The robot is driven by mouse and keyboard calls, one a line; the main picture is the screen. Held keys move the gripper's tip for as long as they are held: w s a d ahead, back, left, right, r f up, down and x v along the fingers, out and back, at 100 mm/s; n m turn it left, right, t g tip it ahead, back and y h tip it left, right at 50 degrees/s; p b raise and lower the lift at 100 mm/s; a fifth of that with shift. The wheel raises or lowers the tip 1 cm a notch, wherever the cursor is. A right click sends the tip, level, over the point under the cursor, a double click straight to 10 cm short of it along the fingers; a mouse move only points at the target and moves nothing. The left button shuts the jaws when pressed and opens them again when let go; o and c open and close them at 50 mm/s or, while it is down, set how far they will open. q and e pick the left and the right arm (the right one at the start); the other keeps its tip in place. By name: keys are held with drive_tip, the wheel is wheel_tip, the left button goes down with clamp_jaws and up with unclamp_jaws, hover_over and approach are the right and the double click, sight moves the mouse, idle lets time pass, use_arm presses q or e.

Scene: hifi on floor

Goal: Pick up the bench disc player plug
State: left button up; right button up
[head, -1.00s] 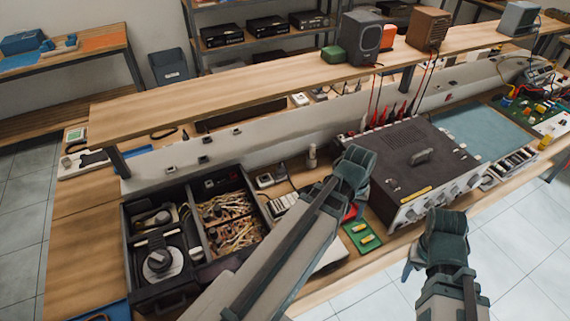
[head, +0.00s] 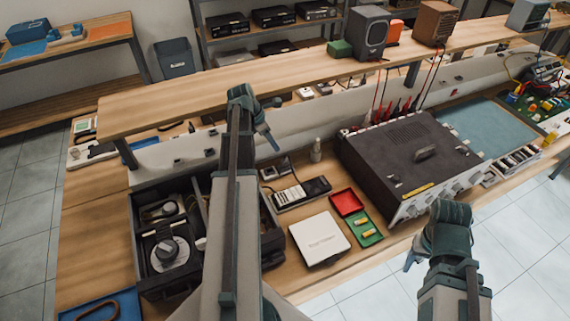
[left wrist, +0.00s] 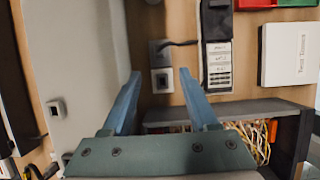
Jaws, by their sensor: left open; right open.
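I cannot make out for certain which item is the disc player plug. In the left wrist view a grey block (left wrist: 160,52) with a dark cable lies on the bench, beside a second grey-and-white block (left wrist: 161,81). My left gripper (left wrist: 160,76) is open, and its two blue fingers show on either side of the second block in that picture; I cannot tell how far above it they are. In the head view my left gripper (head: 267,138) is over the back strip of the bench. My right gripper (head: 411,259) hangs empty at the bench front.
A dark divided drawer box (head: 140,235) stands at left, partly behind my left arm. A black meter (head: 302,192), white box (head: 320,238), red tray (head: 346,202) and green tray (head: 372,238) lie centre. A large black amplifier (head: 410,155) stands right. A raised shelf (head: 180,105) runs behind.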

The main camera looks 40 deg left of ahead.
sight(285, 160)
use_arm(q)
drive_tip(key=shift+b+x, duration=6.5)
drive_tip(key=shift+x, duration=0.5)
drive_tip(key=shift+a, duration=0.1)
drive_tip(key=shift+s+r, duration=0.1)
clamp_jaws()
